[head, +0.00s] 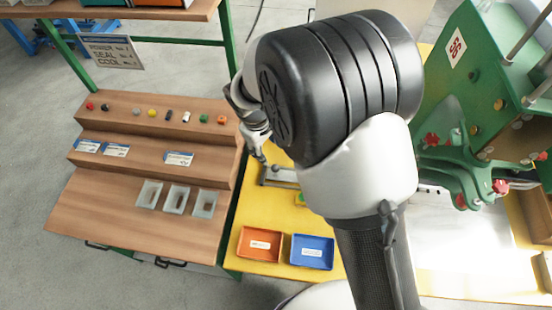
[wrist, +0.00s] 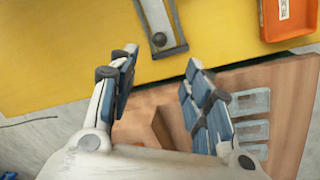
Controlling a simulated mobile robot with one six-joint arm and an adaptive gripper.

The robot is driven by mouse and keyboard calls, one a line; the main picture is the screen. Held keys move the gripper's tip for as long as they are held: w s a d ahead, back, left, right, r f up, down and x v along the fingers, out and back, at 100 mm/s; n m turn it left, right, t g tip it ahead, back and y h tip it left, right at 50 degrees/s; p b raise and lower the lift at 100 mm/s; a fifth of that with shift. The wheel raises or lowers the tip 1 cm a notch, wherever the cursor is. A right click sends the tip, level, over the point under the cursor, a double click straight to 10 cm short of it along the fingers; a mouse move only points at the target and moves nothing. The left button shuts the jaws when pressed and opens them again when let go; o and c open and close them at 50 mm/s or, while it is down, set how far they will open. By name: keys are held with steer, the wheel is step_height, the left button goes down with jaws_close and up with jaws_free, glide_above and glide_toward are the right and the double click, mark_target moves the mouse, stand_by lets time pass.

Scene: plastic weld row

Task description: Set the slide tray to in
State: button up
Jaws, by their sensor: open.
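The slide tray (wrist: 155,14) shows at the top of the wrist view as a pale strip in a grey metal frame on the yellow tabletop. A dark round knob (wrist: 159,40) sits at its near end. In the head view the slide tray (head: 280,176) is partly hidden behind my arm. My gripper (wrist: 160,68) is open and empty, with its blue-padded fingers apart and the knob just beyond the fingertips in the picture. I cannot tell the height between them. In the head view my gripper (head: 257,148) is partly hidden beside the tray's left end.
An orange bin (head: 260,244) and a blue bin (head: 312,251) stand on the yellow table. A wooden stepped bench (head: 140,222) with small parts and clear trays is at left. A green machine (head: 470,110) stands at right.

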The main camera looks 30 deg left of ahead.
mark_target(275, 167)
steer(key=w+f+b, duration=0.1)
steer(key=f, duration=0.4)
steer(key=w+f+b, duration=0.1)
steer(key=f, duration=0.3)
steer(key=f+b, duration=0.2)
steer(key=f, duration=0.3)
steer(key=shift+w+d+f, duration=0.35)
steer(key=shift+w+d, duration=0.05)
steer(key=shift+c, duration=0.2)
jaws_close()
